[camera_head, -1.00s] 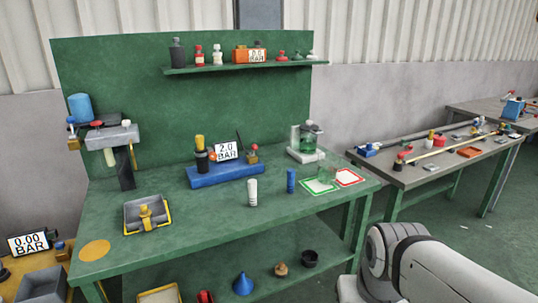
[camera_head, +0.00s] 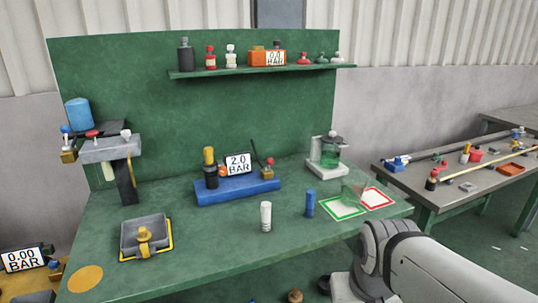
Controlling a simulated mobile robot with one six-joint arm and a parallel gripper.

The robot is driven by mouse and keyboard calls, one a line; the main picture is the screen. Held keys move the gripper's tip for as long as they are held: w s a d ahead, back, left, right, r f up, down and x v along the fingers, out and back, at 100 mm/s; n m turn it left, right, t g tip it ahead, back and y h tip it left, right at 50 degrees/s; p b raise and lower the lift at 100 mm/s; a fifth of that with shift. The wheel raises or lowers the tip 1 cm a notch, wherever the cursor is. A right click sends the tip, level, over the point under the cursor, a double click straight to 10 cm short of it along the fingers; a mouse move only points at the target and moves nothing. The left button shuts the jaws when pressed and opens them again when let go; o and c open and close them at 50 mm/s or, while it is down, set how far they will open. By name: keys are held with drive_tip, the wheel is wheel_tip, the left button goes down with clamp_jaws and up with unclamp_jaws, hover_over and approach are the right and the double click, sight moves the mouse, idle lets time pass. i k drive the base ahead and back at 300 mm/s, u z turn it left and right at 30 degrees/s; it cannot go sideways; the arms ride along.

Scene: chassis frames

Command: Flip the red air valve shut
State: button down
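A small brass valve (camera_head: 267,173) with a red-tipped lever stands on the right end of the blue base (camera_head: 232,190) on the green bench. The lever appears to stand up; its exact angle is too small to tell. Beside it on the base are a gauge reading 2.0 BAR (camera_head: 237,164) and a black cylinder with a yellow top (camera_head: 209,168). Another red handle (camera_head: 92,133) sits on the grey stand at the left. I cannot tell for certain which is the air valve. My arm shows at the lower right; my gripper is out of view.
A white cylinder (camera_head: 266,217) and a blue cylinder (camera_head: 310,203) stand on the bench in front of the blue base. A grey tray (camera_head: 130,235) is at the left. A grey side table (camera_head: 452,188) is at right.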

sight(270, 160)
drive_tip(key=u, duration=0.35)
drive_tip(key=i, duration=1.15)
drive_tip(key=u, duration=0.35)
